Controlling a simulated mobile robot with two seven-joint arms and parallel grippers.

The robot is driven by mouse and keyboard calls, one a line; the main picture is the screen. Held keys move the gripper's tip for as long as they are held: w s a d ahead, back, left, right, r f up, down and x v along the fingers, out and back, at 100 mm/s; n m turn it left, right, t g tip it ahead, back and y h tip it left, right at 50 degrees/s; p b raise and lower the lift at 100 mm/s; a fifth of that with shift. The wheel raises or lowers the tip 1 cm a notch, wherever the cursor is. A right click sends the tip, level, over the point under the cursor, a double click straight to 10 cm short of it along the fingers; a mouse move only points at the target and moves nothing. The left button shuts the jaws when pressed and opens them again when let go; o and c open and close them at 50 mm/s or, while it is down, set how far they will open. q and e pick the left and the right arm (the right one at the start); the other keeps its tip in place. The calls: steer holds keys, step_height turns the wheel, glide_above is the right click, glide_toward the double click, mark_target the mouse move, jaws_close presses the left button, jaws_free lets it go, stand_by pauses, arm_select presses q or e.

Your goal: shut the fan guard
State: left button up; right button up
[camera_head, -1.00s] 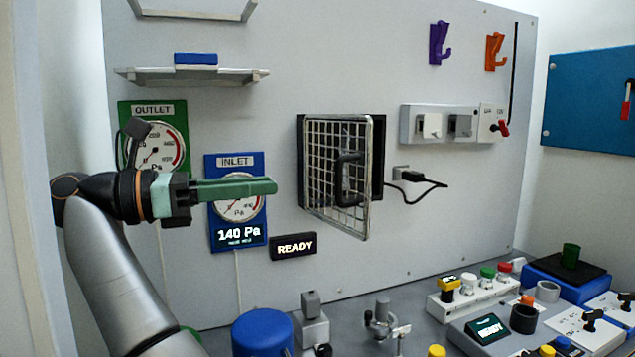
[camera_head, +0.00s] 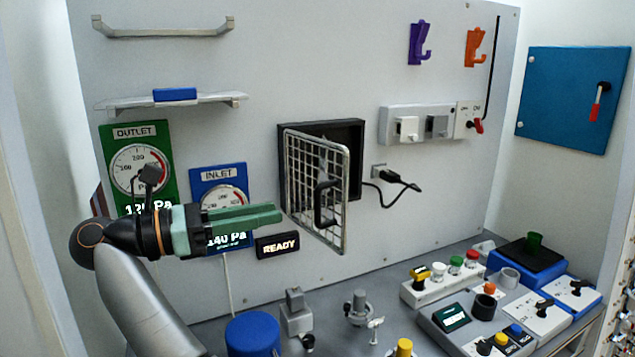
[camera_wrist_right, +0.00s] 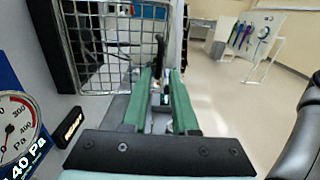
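The fan guard (camera_head: 336,168) is a silver wire grid with a black handle (camera_head: 322,203). It stands swung out from a black square frame (camera_head: 357,160) on the grey wall panel, its free edge toward me. My right gripper (camera_head: 280,213) has green fingers and is just left of the guard in the head view, lower than its middle. In the right wrist view the guard (camera_wrist_right: 88,45) is ahead and to the left, and the two fingertips (camera_wrist_right: 159,76) are apart with nothing between them. I cannot tell whether a finger touches the guard. My left gripper is out of view.
The INLET gauge (camera_head: 217,178) and READY display (camera_head: 278,246) are close behind my right gripper. A black cable plug (camera_head: 392,177) is right of the guard. Below stand a blue cylinder (camera_head: 252,335) and a grey fixture (camera_head: 296,310). Room before the guard looks clear.

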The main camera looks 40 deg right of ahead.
mark_target(318, 219)
steer(key=p+x, duration=0.2)
steer(key=x, duration=0.7)
steer(key=shift+s+d+f, duration=0.1)
steer(key=shift+d, duration=0.1)
jaws_close()
stand_by(1.1)
